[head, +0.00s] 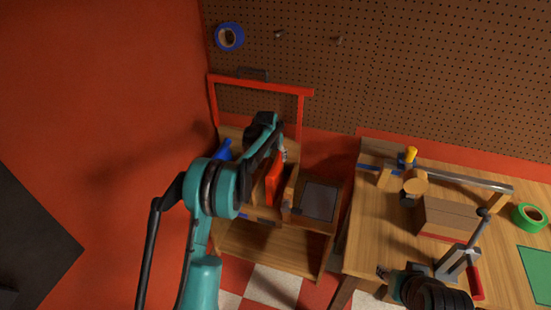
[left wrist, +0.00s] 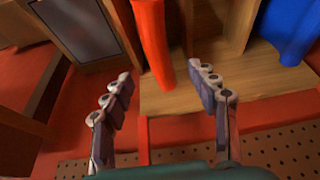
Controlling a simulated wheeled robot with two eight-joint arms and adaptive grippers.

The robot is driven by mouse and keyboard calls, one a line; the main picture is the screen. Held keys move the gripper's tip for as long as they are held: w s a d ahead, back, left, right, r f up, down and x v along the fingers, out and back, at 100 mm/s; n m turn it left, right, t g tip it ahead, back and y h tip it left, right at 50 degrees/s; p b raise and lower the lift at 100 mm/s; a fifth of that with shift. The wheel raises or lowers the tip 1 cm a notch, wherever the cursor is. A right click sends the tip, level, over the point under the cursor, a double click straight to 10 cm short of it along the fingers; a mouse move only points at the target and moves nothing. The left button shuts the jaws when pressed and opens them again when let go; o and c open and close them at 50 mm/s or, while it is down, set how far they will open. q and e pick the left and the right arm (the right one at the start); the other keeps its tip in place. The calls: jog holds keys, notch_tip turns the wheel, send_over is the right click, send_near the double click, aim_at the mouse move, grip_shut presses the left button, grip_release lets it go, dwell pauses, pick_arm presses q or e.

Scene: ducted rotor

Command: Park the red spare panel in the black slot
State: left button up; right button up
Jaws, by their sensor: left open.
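The red spare panel (head: 274,177) stands upright in a wooden rack on the cart, partly hidden by my left arm in the head view. In the left wrist view the red panel (left wrist: 152,42) reaches into the space between the fingertips of my left gripper (left wrist: 160,76). The left gripper (head: 281,152) is open, with a visible gap on each side of the panel. I cannot clearly pick out the black slot. My right gripper (head: 386,273) is at the bottom, over the workbench's near edge; its jaws are too small to judge.
A dark plate (head: 319,201) lies in a wooden frame right of the panel. A blue object (head: 222,150) is at the cart's left. The cart's red handle frame (head: 262,86) rises behind. The workbench (head: 372,225) at right holds a clamp, a wooden block (head: 447,218) and green tape (head: 529,217).

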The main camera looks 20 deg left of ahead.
pick_arm(q)
jog(key=shift+v, duration=1.15)
jog(key=s+d+r+t, duration=0.1)
jog(key=s+d+r, duration=0.1)
jog(key=s+r, duration=0.65)
jog(key=s+d+r, duration=0.2)
jog(key=s+r, duration=0.5)
jog(key=s, duration=0.3)
jog(key=s+d+f, duration=0.1)
jog(key=s+f, duration=0.1)
jog(key=s, duration=1)
jog(key=s+d+f+t, duration=0.1)
jog(key=s+f, duration=0.1)
jog(key=s, duration=1.1)
jog(key=shift+f+t, duration=0.3)
